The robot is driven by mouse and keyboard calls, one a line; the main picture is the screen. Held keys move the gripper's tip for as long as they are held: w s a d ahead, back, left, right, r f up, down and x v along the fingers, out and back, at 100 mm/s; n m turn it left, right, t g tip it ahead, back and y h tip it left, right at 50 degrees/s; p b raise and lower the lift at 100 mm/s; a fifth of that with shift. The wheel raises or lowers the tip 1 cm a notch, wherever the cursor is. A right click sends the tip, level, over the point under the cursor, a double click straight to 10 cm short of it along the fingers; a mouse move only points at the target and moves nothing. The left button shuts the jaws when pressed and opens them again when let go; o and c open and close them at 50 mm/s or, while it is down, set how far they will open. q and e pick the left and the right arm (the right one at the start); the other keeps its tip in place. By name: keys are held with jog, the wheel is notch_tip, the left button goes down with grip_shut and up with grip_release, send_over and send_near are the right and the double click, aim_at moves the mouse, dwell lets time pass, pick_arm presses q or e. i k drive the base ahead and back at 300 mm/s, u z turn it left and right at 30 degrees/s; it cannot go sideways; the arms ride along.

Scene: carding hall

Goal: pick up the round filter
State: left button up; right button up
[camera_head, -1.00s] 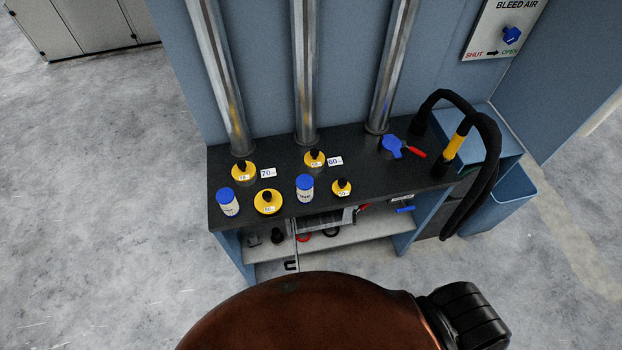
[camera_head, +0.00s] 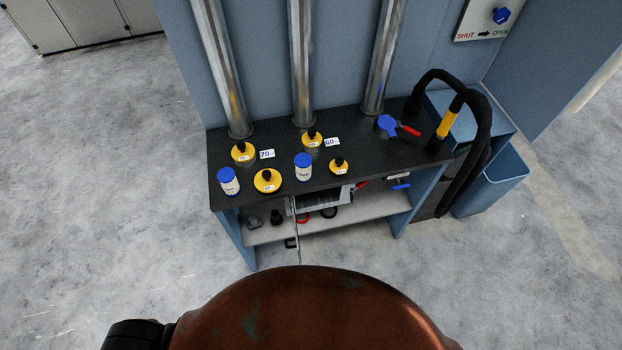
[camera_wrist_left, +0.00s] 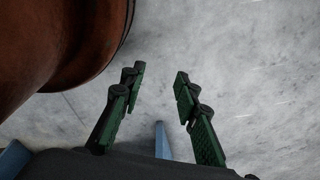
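No part is plainly marked as a round filter. Several round yellow pieces with black knobs stand on the dark bench top: one at the back left (camera_head: 243,153), one at the back middle (camera_head: 312,140), one at the front left (camera_head: 267,182) and a smaller one at the front right (camera_head: 339,167). On the shelf below are a red ring (camera_head: 302,217) and a dark ring (camera_head: 329,212), partly shaded. My left gripper (camera_wrist_left: 157,72) is open and empty in the left wrist view, above bare grey floor, away from these parts. My right gripper is not in view.
The bench (camera_head: 222,196) also holds two white jars with blue caps (camera_head: 228,181) (camera_head: 303,167) and a blue valve with a red handle (camera_head: 388,125). Three metal pipes rise behind. A thick black hose (camera_head: 484,150) loops at the right, beside a blue bin (camera_head: 494,185). Floor in front is clear.

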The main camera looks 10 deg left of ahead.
aim_at(302, 161)
jog(key=k, duration=0.7)
jog(key=u, duration=1.05)
jog(key=i, duration=0.5)
jog(key=u, duration=0.05)
